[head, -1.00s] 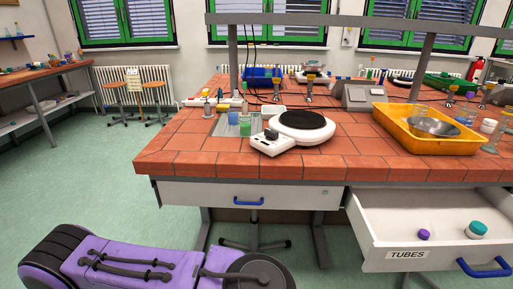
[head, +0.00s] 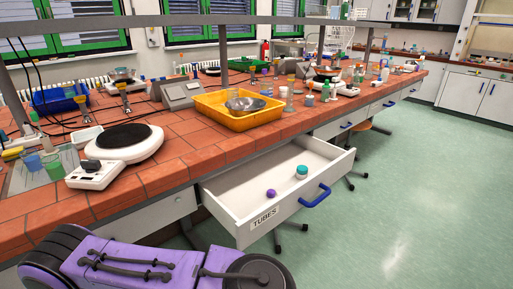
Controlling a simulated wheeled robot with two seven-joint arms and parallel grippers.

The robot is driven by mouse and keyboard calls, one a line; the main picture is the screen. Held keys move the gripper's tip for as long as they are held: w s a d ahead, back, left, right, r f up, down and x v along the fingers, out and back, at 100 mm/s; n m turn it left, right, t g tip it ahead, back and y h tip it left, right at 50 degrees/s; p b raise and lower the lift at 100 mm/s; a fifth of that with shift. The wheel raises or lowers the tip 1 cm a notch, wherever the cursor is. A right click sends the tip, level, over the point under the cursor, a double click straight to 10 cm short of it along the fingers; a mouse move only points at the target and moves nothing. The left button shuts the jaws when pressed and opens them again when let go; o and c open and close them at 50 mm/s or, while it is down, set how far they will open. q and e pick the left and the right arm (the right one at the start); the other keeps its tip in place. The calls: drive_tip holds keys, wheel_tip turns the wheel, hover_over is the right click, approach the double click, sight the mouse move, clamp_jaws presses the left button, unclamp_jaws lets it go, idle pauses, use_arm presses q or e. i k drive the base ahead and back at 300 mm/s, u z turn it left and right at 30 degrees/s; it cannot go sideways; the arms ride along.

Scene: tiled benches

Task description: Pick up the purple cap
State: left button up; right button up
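A small purple cap (head: 271,193) lies on the floor of the open white drawer (head: 228,197), towards its front panel labelled TUBES. A white jar with a teal lid (head: 301,172) stands in the same drawer, to the right of the cap and apart from it. Neither of my grippers shows in the head view. Only a purple and black part of my own body shows at the lower left.
The drawer sticks out from the tiled bench (head: 176,169) and has a blue handle (head: 314,196). A yellow tray (head: 238,122) with a metal bowl (head: 246,105) stands on the bench above it. A white hotplate (head: 124,142) stands further left. The green floor (head: 400,200) to the right is clear.

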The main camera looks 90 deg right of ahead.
sight(270, 192)
drive_tip(key=z, duration=2.7)
